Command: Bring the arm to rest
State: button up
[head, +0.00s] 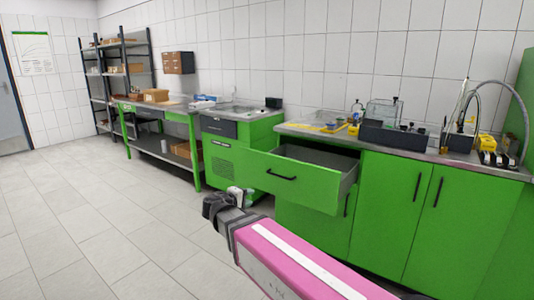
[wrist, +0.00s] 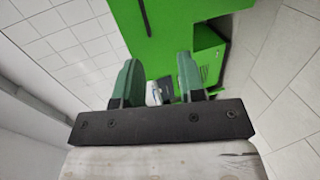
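My arm reaches out from the lower right of the head view, pink with a white stripe. My gripper (head: 242,194) is at its far end, in front of the green cabinets and left of the open drawer. In the wrist view my gripper (wrist: 158,82) has two green fingers standing apart with a gap between them. Nothing is held between the fingers. A green cabinet front (wrist: 172,30) shows beyond them, and a small white item (wrist: 153,93) shows farther off in the gap.
A green drawer (head: 290,178) stands pulled out below the worktop (head: 410,146). Closed green cabinet doors (head: 392,210) are to its right. A workbench (head: 160,110) and shelving (head: 120,75) stand at the back left. The tiled floor (head: 90,220) at the left is clear.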

jog(key=s+d+f+m+g+y, duration=0.3)
jog(key=d+f+g, duration=0.1)
jog(key=d+f, duration=0.3)
jog(key=s+d+f+m+g+y, duration=0.3)
jog(key=d+f+m+g, duration=0.1)
jog(key=d+f, duration=0.4)
jog(key=s+d+f+m+g+y, duration=0.3)
jog(key=d+f, duration=0.5)
jog(key=d, duration=0.3)
jog(key=shift+s+d+m+g, duration=0.3)
jog(key=shift+s+g, duration=0.15)
jog(key=shift+g, duration=0.15)
